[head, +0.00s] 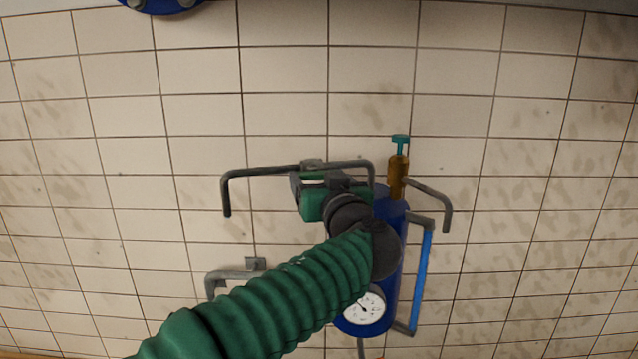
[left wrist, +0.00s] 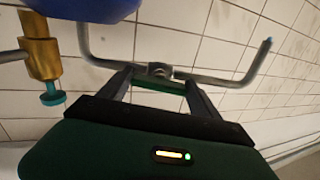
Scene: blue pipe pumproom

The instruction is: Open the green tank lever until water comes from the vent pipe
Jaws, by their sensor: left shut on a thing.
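The blue tank (head: 389,207) stands against the tiled wall, partly hidden by my left arm. A grey vent pipe (head: 262,171) runs left from its top and bends down to an open end. A valve (left wrist: 159,70) sits on this pipe. My left gripper (head: 312,174) is at the valve; its fingers (left wrist: 158,92) are shut on the green lever (left wrist: 158,86), a green bar between them. In the left wrist view the pipe's end has a small bluish tip; I cannot tell whether it is water. No stream shows in the head view. My right gripper is out of view.
A brass valve (head: 397,177) with a teal T-handle (head: 400,141) and a side pipe stands right of the tank top. A blue sight tube (head: 421,280) and a gauge (head: 364,307) are on the tank. Another grey pipe (head: 232,274) is lower left.

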